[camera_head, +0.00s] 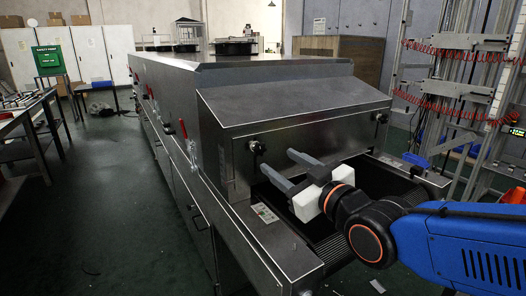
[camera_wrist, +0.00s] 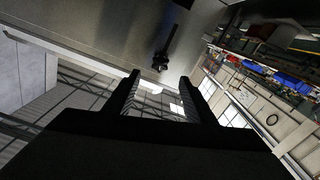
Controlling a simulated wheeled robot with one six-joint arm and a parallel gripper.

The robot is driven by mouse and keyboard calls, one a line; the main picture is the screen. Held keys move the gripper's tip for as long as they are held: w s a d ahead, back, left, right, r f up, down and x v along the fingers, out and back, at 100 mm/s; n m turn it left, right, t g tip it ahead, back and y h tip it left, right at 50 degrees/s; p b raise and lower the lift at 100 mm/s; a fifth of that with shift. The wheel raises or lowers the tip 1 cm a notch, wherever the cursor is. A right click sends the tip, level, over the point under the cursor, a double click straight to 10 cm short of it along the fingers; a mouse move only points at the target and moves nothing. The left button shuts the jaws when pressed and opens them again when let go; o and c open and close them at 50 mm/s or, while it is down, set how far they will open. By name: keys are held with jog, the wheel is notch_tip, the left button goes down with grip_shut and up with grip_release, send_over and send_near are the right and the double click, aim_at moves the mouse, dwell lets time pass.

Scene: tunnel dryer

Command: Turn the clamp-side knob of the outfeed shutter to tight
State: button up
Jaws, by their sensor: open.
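The outfeed shutter (camera_head: 300,115) is a grey metal hood at the near end of the dryer. A black knob (camera_head: 257,146) sits on its front face at the left, on the side with the red clamp lever (camera_head: 183,128). A second black knob (camera_head: 381,118) is at the right end. My gripper (camera_head: 278,161) is open and empty, in front of the left knob and a little below it in the picture. In the wrist view, a dark knob (camera_wrist: 160,66) shows beyond and between my open fingertips (camera_wrist: 160,77), apart from them.
The outfeed belt (camera_head: 340,240) lies below the hood, between metal side rails; a small label plate (camera_head: 265,213) is on the left rail. A metal rack with red coiled hoses (camera_head: 445,95) stands at the right. The green floor (camera_head: 110,210) at the left is mostly clear.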

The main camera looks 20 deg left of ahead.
aim_at(260, 149)
jog(key=x, duration=0.9)
jog(key=c, duration=1)
